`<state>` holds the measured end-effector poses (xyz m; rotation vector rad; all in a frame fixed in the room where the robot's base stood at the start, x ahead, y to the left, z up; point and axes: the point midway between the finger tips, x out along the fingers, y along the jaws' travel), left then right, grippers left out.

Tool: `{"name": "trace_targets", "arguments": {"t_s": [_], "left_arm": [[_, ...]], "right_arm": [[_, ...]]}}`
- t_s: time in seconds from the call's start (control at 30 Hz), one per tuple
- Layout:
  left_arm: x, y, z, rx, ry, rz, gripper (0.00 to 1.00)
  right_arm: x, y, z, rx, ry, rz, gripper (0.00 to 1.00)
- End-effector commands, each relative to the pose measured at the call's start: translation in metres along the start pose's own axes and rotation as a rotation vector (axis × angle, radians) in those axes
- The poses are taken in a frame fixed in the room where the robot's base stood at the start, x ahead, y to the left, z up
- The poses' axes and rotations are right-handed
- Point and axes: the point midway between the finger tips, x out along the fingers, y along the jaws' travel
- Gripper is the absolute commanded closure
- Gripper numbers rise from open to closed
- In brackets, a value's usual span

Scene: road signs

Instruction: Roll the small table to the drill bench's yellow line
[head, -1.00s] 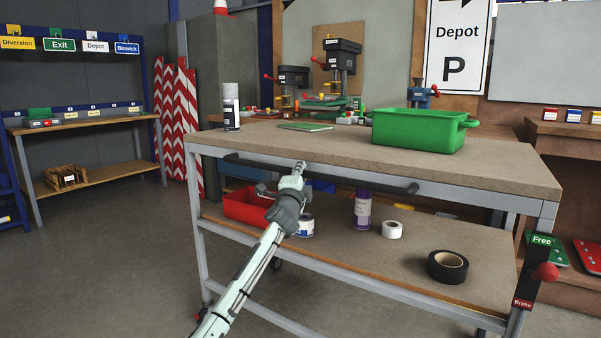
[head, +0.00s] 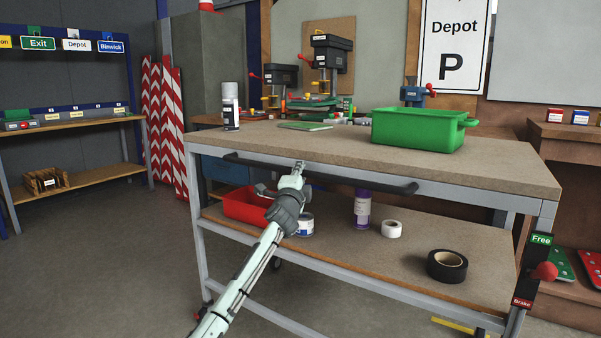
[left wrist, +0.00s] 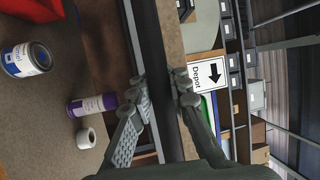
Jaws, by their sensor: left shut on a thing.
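The small table (head: 375,168) has a brown top, grey metal legs and a lower shelf. A dark push bar (head: 345,177) runs along its near side. My left gripper (head: 299,168) is shut on this bar left of its middle; the left wrist view shows its fingers (left wrist: 163,92) on either side of the bar. A yellow line (head: 455,326) shows on the floor by the table's near right leg, mostly hidden. The drill bench (head: 207,120), with drill presses (head: 331,62), stands behind the table and is largely hidden by it. My right gripper is not in view.
A green bin (head: 415,130) and spray can (head: 231,107) stand on the table; a tape roll (head: 447,266) and red bin (head: 244,204) are below. A red-knobbed lever (head: 545,271) sits between Free and Brake labels. Floor (head: 110,250) at left is clear.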

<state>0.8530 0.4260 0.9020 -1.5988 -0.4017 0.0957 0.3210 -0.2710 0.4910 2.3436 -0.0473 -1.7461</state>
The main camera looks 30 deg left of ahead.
Motion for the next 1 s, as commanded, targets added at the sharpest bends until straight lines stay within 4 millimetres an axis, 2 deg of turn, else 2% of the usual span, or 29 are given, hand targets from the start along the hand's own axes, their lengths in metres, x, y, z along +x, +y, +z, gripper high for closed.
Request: {"name": "trace_targets", "arguments": {"t_s": [0.03,0.6,0.63,0.8,1.0], "left_arm": [[-0.0020,0.0064,-0.0068,-0.001,0.011,0.007,1.00],[-0.0022,0.0074,-0.0067,-0.001,0.011,0.009,1.00],[-0.0022,0.0075,-0.0067,-0.001,0.011,0.009,0.83],[-0.0017,0.0060,-0.0050,0.000,0.008,0.007,0.62],[-0.0010,0.0034,-0.0026,0.000,0.004,0.004,0.61]], "right_arm": [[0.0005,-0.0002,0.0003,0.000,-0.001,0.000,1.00],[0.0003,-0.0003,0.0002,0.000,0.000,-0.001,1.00],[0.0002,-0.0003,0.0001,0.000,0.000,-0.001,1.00],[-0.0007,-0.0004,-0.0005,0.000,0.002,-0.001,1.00],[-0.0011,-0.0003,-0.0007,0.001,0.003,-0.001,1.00]]}}
